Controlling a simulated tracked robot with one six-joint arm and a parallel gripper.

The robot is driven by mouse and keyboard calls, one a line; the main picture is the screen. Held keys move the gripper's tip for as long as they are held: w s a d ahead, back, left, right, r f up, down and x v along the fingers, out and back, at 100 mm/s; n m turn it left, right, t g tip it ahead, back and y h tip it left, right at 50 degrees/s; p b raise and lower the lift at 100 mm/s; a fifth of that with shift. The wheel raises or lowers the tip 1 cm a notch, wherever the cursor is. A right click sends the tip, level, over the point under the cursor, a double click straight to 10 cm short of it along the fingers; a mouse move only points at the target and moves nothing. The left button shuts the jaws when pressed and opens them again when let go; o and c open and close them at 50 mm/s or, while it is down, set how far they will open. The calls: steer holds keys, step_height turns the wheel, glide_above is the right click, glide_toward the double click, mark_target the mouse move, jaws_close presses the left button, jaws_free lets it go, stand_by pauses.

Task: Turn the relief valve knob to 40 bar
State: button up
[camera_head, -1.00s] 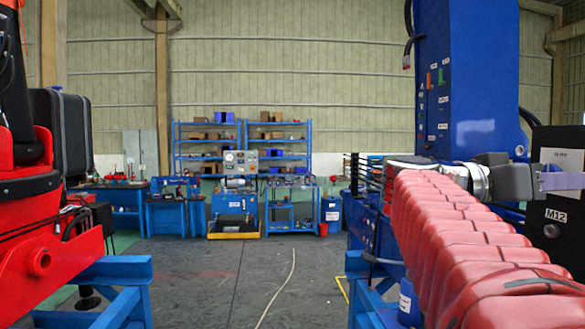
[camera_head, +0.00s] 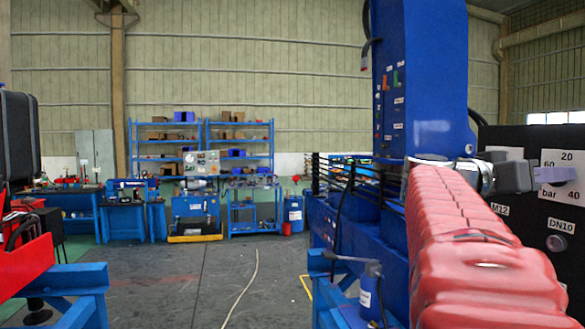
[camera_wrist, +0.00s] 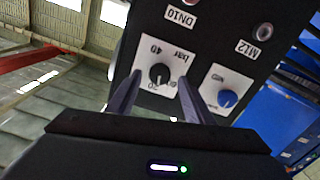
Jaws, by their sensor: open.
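The relief valve knob (camera_wrist: 159,74) is small and black, on a white dial plate (camera_wrist: 146,56) marked 20, 40, 60 and bar. The wrist view shows the plate upside down, and I cannot read where the knob points. My gripper (camera_wrist: 160,77) is open, with one finger on each side of the knob in that view. I cannot tell whether the fingers touch it. In the head view my gripper (camera_head: 556,175) is in front of the dial plate (camera_head: 564,189) and hides the knob.
A blue knob (camera_wrist: 227,98) on its own white plate sits right of the dial in the wrist view. The black panel (camera_head: 520,258) also carries M12 and DN10 labels. A blue column (camera_head: 425,80) stands left of it. Open floor (camera_head: 200,285) lies to the left.

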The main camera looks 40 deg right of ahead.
steer(key=shift+x, duration=1.1)
steer(key=shift+c, duration=0.2)
steer(key=shift+a, duration=0.1)
steer(key=c, duration=1)
